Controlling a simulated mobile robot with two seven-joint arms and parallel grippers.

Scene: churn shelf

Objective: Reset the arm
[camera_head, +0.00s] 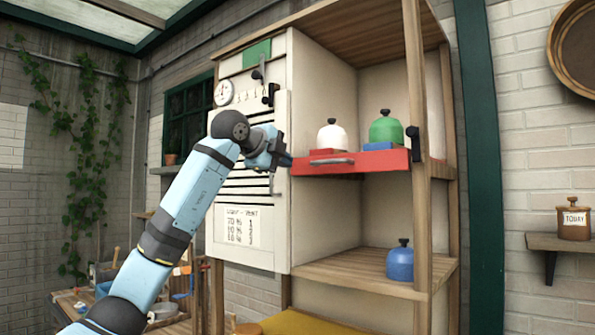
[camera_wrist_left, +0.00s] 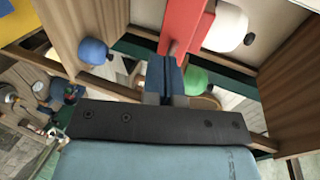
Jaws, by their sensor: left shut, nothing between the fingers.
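My left arm reaches up from the lower left in the head view. Its gripper (camera_head: 284,160) is shut and empty, in front of the cabinet's panel edge and close to the left end of the red shelf (camera_head: 362,162). I cannot tell whether it touches the shelf. In the left wrist view the shut fingers (camera_wrist_left: 165,80) point toward the red shelf (camera_wrist_left: 183,22). A white churn (camera_head: 332,137) and a green churn (camera_head: 386,129) stand on the red shelf. A blue churn (camera_head: 400,262) stands on the wooden shelf below. My right gripper is not in view.
The wooden cabinet has an upright post (camera_head: 416,120) at its front. A panel with a gauge (camera_head: 223,92) and levers stands behind my gripper. A workbench with clutter (camera_head: 180,325) is at the lower left. A wall shelf with a brown jar (camera_head: 573,222) is at the right.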

